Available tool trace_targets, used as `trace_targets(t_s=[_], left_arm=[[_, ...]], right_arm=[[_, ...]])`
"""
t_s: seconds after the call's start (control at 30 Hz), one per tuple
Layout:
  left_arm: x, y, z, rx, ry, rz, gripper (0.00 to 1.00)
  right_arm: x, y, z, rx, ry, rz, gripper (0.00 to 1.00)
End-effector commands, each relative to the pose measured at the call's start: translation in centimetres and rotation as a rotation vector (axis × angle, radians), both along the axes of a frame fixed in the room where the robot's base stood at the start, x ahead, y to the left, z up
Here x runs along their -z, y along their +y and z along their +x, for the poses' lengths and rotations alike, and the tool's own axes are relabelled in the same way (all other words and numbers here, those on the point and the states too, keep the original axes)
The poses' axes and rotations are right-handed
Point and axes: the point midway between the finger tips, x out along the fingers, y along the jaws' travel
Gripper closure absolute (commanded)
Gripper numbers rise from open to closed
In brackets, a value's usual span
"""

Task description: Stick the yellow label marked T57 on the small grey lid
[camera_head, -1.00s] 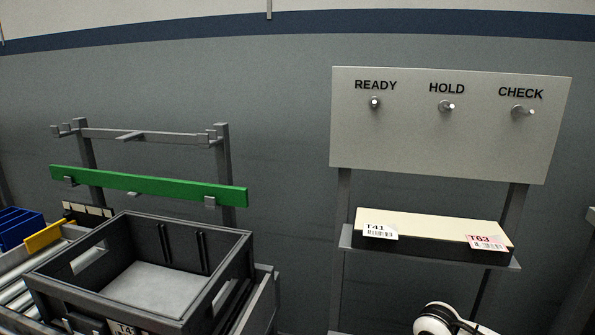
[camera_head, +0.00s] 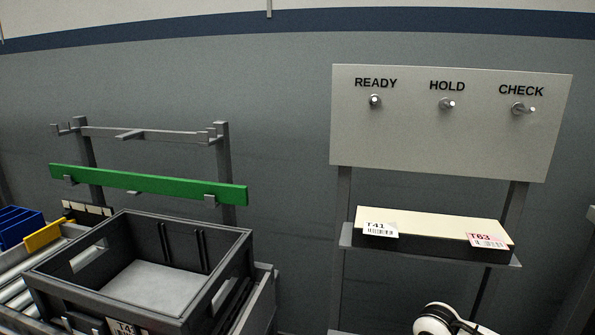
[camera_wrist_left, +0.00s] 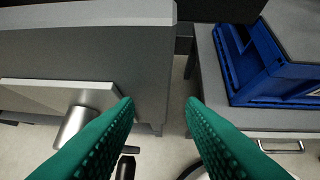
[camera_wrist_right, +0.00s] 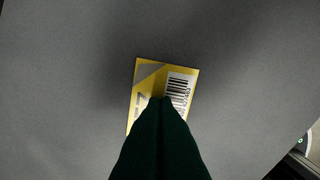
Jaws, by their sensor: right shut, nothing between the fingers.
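A yellow label (camera_wrist_right: 158,85) with a barcode and a grey corner lies on a plain grey surface (camera_wrist_right: 60,80) in the right wrist view. Its printed mark is mostly hidden, so I cannot read it as T57. The grey surface fills most of that view; I cannot tell whether it is the small grey lid. My right gripper (camera_wrist_right: 158,99) is shut and empty, its fingertips over the label's near part. I cannot tell whether they touch it. My left gripper (camera_wrist_left: 159,103) is open and empty, away from the label. Neither gripper shows in the head view.
A dark grey crate (camera_head: 215,296) stands on the conveyor at left, below a green bar (camera_head: 150,186). At right, a shelf holds a cream-topped block (camera_head: 430,225) with labels T41 (camera_head: 379,229) and T63 (camera_head: 487,240), under a peg board (camera_head: 450,140). A blue bin (camera_wrist_left: 250,65) is near my left gripper.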

Motion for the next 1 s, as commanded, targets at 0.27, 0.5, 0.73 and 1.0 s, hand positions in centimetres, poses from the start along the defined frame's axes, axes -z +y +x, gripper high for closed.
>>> trace_targets(t_s=[0.27, 0.5, 0.73, 1.0], left_arm=[[-0.15, -0.16, 0.37, 0.002, -0.024, -0.006, 0.64], [-0.13, -0.22, 0.45, 0.003, -0.037, -0.009, 0.64], [-0.14, -0.29, 0.53, 0.004, -0.051, -0.013, 0.64], [-0.11, -0.37, 0.60, 0.007, -0.066, -0.016, 0.64]], right_arm=[[0.19, 0.00, 0.00, 0.000, 0.000, 0.000, 1.00], [0.32, 0.00, 0.00, 0.000, 0.000, 0.000, 1.00], [0.45, 0.00, 0.00, 0.000, 0.000, 0.000, 1.00], [0.60, 0.00, 0.00, 0.000, 0.000, 0.000, 1.00]])
